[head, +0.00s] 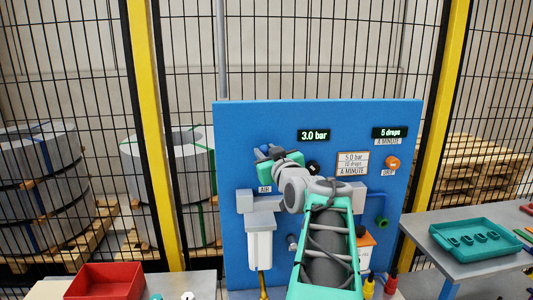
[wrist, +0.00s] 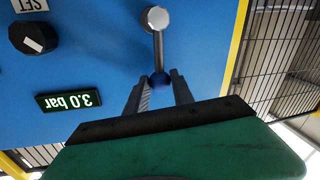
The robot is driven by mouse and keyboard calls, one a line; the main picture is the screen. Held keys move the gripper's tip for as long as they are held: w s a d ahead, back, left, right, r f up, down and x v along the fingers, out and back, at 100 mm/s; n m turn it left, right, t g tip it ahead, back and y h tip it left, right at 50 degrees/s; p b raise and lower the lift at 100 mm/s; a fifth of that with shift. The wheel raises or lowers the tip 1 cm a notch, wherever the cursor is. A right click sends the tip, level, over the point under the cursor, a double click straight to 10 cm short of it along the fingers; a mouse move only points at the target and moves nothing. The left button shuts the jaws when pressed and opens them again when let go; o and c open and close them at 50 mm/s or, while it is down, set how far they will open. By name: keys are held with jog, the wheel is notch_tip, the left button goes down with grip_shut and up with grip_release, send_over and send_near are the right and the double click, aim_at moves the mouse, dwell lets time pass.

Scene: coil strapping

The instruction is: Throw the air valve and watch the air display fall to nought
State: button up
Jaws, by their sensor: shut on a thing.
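The air display (head: 313,135) on the blue panel reads 3.0 bar in the head view. It shows upside down in the wrist view (wrist: 69,101), also at 3.0 bar. The air valve's lever (wrist: 157,45) is a grey rod running from a round grey pivot to a blue ball end. My gripper (wrist: 160,86) is shut on the lever at the ball, one finger on each side. In the head view my gripper (head: 266,151) is at the panel's left, above the AIR label (head: 265,189), and mostly hides the valve.
A black SET knob (wrist: 34,38) sits near the display. The blue panel (head: 250,120) also carries a drops display (head: 390,132), an orange knob (head: 392,162) and a white filter bowl (head: 260,248). A red tray (head: 105,281) and a teal tray (head: 474,240) stand either side.

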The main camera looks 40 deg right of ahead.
grip_shut()
dwell(0.8)
